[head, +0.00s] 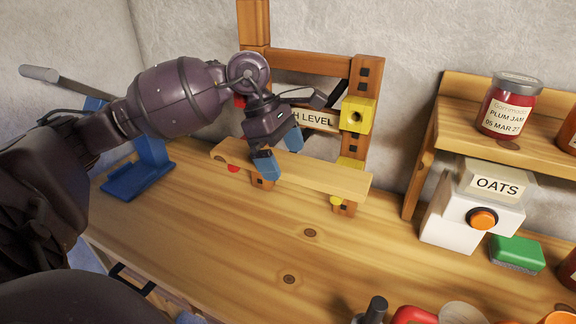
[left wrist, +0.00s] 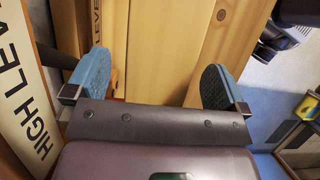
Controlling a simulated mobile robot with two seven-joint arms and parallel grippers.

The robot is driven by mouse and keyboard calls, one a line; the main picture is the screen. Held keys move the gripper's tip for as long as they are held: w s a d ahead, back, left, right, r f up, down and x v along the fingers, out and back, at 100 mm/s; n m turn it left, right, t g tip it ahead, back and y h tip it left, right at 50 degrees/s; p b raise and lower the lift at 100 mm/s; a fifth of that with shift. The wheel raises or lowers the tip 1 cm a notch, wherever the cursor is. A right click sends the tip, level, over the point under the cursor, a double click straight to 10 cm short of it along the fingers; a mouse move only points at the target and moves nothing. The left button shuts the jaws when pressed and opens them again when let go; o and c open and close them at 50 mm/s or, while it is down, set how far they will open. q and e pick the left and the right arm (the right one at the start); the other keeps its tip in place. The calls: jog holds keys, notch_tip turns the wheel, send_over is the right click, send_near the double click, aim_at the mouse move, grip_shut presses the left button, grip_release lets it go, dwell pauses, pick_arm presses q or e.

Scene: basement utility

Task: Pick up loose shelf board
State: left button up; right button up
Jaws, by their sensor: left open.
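The loose shelf board (head: 325,178) is a pale plank lying across the low part of a wooden frame, above the worktop. My left gripper (head: 279,152) is open over the board's middle-left part, one blue fingertip at its near side and the other towards its far side. In the left wrist view, pale wood that appears to be the board (left wrist: 160,55) runs between the spread fingers of the gripper (left wrist: 153,80). I cannot tell whether either finger touches it. My right gripper is not in view.
The wooden frame (head: 371,85) carries yellow blocks and a "HIGH LEVEL" sign (left wrist: 28,90), partly hidden in the head view. A blue stand (head: 140,180) is at the left. At the right are a shelf with a jam jar (head: 508,105), an oats container (head: 494,183) and a green sponge (head: 517,252).

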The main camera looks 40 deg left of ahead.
pick_arm(q)
jog(key=shift+d+f, duration=0.15)
jog(key=shift+f, duration=0.2)
